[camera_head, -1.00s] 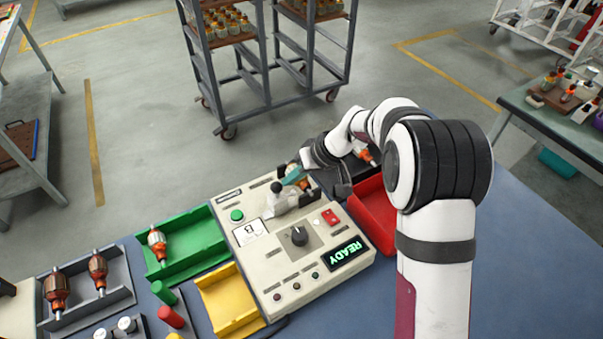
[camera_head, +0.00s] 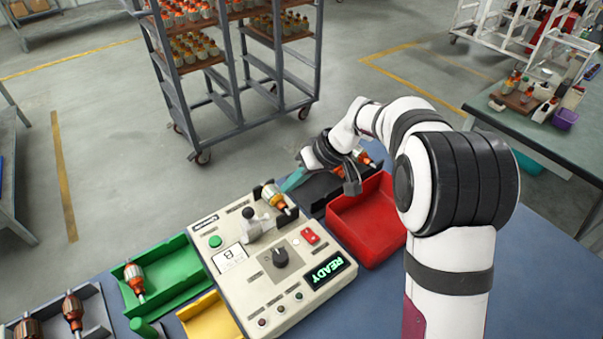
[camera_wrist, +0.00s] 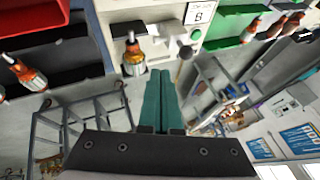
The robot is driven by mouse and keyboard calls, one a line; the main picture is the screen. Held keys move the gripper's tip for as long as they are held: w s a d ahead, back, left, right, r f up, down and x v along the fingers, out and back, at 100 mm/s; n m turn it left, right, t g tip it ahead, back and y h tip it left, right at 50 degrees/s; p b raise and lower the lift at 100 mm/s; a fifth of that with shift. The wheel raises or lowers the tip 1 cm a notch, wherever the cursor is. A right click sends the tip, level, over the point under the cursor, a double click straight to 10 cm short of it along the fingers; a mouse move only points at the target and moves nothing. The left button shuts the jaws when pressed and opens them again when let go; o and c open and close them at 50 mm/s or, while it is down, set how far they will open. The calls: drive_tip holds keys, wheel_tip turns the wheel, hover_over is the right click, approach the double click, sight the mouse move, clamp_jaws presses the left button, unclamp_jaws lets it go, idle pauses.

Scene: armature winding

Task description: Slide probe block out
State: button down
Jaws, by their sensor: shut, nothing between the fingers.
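The pale probe block (camera_head: 258,228) with its dark round knob (camera_head: 248,212) sits on top of the beige tester (camera_head: 235,270). An armature (camera_head: 273,198) with an orange and copper body rests at the tester's back edge, beside the block. My gripper (camera_head: 293,181) has teal fingers, shut and empty, just behind and right of the armature, apart from the block. In the wrist view the closed fingers (camera_wrist: 157,95) point toward the tester, with the armature (camera_wrist: 133,58) to their left. The block's contact side is not clear.
A red bin (camera_head: 365,235) stands right of the tester, with a dark bin (camera_head: 320,188) holding armatures behind it. A green bin (camera_head: 165,275) and a yellow bin (camera_head: 210,318) lie left. The tester display (camera_head: 328,270) reads READY. A rack cart (camera_head: 240,85) stands beyond the table.

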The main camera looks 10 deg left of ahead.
drive_tip(key=v, duration=0.4)
drive_tip(key=shift+d+r, duration=0.1)
drive_tip(key=shift+r, duration=0.05)
drive_tip(key=s+d+r+m+h, duration=0.1)
drive_tip(key=s+d+r+m, duration=0.15)
drive_tip(key=s, duration=0.35)
drive_tip(key=s+d+r+m+h, duration=0.1)
drive_tip(key=s+d+r+m, duration=0.15)
drive_tip(key=s, duration=0.35)
drive_tip(key=s+d+f+m+h, duration=0.1)
drive_tip(key=s+d+m, duration=0.3)
drive_tip(key=s, duration=0.6)
drive_tip(key=s+d+f+m+g+h, duration=0.1)
drive_tip(key=s+d+f+m+h, duration=0.1)
drive_tip(key=s, duration=0.7)
drive_tip(key=shift+s+d+f+m, duration=0.4)
drive_tip(key=shift+d+f+m, duration=0.45)
drive_tip(key=shift+d+m, duration=0.35)
